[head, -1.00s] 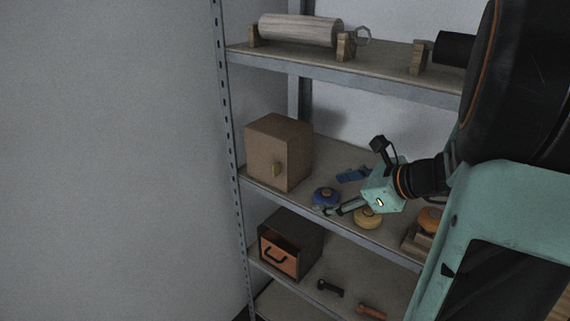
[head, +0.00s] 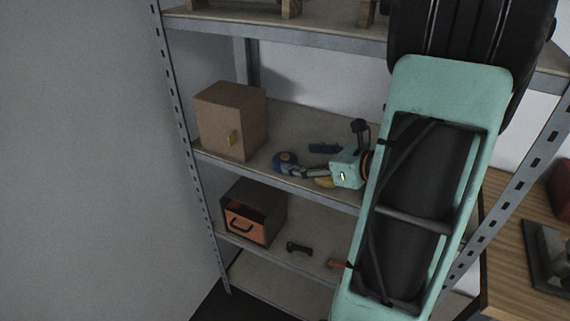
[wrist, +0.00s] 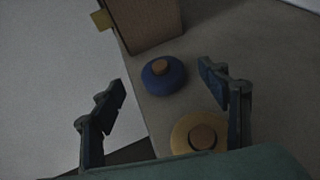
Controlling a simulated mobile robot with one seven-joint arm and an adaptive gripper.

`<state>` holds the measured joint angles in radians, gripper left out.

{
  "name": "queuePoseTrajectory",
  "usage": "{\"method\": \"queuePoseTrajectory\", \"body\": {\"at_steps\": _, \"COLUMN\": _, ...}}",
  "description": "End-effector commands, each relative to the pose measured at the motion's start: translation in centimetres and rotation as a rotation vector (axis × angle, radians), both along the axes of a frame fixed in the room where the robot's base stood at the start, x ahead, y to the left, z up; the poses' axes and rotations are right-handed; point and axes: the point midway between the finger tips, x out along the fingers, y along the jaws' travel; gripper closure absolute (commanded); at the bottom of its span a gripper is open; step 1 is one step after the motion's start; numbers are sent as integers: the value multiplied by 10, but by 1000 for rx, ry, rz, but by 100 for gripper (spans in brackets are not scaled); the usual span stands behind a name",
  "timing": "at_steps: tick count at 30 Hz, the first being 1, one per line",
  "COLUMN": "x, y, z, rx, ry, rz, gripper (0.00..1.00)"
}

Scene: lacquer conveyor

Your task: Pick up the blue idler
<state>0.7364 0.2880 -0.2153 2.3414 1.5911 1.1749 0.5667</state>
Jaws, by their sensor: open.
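The blue idler (wrist: 164,77) is a round blue disc with a brown hub on top. It sits on the middle shelf, near the front edge, beside the wooden box. In the head view the blue idler (head: 281,165) is partly covered by my gripper (head: 297,171). In the wrist view my gripper (wrist: 163,90) is open, with a finger on either side of the idler's line. Nothing is held between the fingers. Whether a finger touches the idler I cannot tell.
A brown box (head: 231,122) with a brass handle stands left of the idler. A yellow disc (wrist: 190,139) with a brown hub lies close to the right finger. A blue part (head: 324,148) lies behind. The lower shelf holds a dark box with an orange drawer (head: 247,229).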

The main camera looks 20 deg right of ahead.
Motion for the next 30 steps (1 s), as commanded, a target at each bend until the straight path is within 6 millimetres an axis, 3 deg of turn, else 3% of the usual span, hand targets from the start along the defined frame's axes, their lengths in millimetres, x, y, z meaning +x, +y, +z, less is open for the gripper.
{"method": "queuePoseTrajectory", "body": {"at_steps": 5, "x": 12, "y": 5, "z": -5, "rx": -1, "ry": 2, "rz": 2, "gripper": 31}}
{"method": "queuePoseTrajectory", "body": {"at_steps": 15, "x": 54, "y": 23, "z": -24, "rx": -1, "ry": 2, "rz": 1, "gripper": 31}}
{"method": "queuePoseTrajectory", "body": {"at_steps": 23, "x": 57, "y": 24, "z": -25, "rx": -2, "ry": 1, "rz": 0, "gripper": 31}}
{"method": "queuePoseTrajectory", "body": {"at_steps": 30, "x": 56, "y": 24, "z": -25, "rx": -2, "ry": 1, "rz": 0, "gripper": 54}}
